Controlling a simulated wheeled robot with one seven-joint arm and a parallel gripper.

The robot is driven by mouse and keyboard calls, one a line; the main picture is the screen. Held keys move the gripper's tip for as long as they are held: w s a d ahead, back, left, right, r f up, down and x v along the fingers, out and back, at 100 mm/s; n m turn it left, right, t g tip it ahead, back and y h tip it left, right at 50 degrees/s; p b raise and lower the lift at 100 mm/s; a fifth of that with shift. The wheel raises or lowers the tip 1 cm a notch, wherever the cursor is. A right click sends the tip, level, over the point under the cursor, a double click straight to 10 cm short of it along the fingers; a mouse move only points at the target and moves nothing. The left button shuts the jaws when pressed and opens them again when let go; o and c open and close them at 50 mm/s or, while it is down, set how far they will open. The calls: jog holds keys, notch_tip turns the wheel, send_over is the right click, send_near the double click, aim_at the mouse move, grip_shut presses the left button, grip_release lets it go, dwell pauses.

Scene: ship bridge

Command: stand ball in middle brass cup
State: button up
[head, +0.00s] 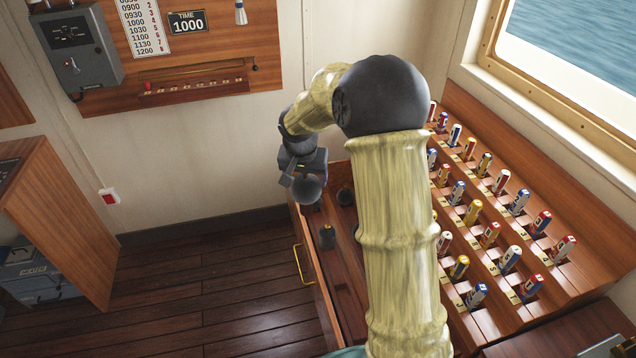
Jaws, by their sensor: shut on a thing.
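My gripper (306,174) is at the end of my bent arm, above the far left end of an open wooden drawer or tray. It is shut on a dark grey round thing, which looks like the ball (307,191), and holds it below the fingers. My arm covers much of the tray and may hide the cups. Small dark objects stand in the tray, one near the left wall (327,237) and one farther back (345,196); what they are is too small to tell.
A sloping wooden rack (545,235) with several rolled flags in slots stands right of my arm, under the window. The tray has a brass handle (303,266) on its left side. A wooden cabinet (60,220) stands left. The dark plank floor (215,280) between is clear.

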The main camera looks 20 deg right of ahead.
jog(key=s+a+r+p, duration=0.1)
jog(key=a+r+p, duration=0.2)
jog(key=r, duration=0.6)
jog(key=a+r+p, duration=0.4)
jog(key=r+p, duration=0.4)
jog(key=r, duration=0.1)
jog(key=s+a+r+p, duration=0.1)
jog(key=a+r+p, duration=0.2)
jog(key=r+p, duration=0.3)
jog(key=v, duration=0.4)
jog(key=shift+w+a, duration=0.15)
jog(key=shift+w, duration=0.05)
